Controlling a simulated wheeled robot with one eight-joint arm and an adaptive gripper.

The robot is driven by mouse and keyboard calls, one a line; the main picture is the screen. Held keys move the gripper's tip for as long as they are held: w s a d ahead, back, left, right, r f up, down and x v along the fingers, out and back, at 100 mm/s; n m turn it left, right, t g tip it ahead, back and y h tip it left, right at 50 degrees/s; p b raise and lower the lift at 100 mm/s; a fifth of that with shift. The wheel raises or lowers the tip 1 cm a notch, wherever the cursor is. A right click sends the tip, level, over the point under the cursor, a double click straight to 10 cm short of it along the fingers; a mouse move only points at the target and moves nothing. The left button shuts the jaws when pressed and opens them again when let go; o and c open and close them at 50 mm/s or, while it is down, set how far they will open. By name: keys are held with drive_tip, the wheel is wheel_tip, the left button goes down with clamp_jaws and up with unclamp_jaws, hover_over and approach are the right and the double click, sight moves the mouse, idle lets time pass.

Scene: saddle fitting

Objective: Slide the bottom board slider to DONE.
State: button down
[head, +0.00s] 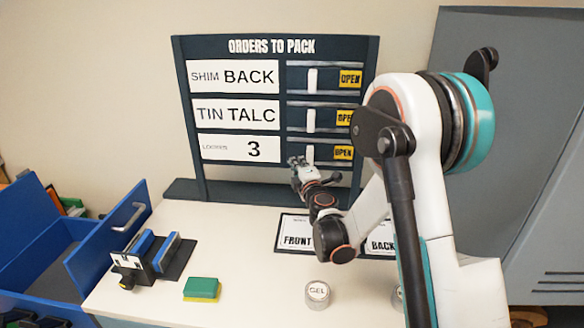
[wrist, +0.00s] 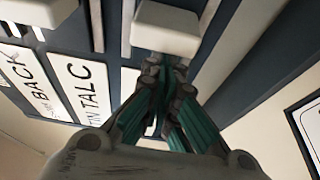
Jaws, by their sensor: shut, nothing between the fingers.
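The dark order board (head: 189,120) stands at the back of the worktop, with three rows. The bottom row's white slider (head: 309,154) is a small upright block at the left part of its track, with a yellow OPEN tag (head: 343,153) to its right. No DONE mark shows. My gripper (head: 296,163) is shut and empty, just left of and slightly below that slider. In the wrist view my shut fingertips (wrist: 168,72) are close beside a white block (wrist: 165,28), which appears to be the bottom slider. I cannot tell whether they touch.
The two upper sliders (head: 312,81) also stand at left beside OPEN tags. My arm covers part of the board's right side. FRONT (head: 297,235) and BACK (head: 382,243) mats, a GEL tin (head: 317,293), a green-yellow sponge (head: 202,289) and a blue-padded fixture (head: 150,258) lie on the worktop.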

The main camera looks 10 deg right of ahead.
drive_tip(key=shift+s+d, duration=0.1)
drive_tip(key=shift+d, duration=0.05)
drive_tip(key=s+d, duration=0.2)
drive_tip(key=d, duration=0.4)
drive_tip(key=shift+d+b, duration=0.3)
drive_tip(key=shift+b, duration=0.15)
drive_tip(key=shift+s, duration=0.1)
drive_tip(key=w+a, duration=0.1)
drive_tip(key=a, duration=0.3)
drive_tip(key=s+p, duration=0.1)
drive_tip(key=s, duration=0.8)
drive_tip(key=shift+s, duration=0.35)
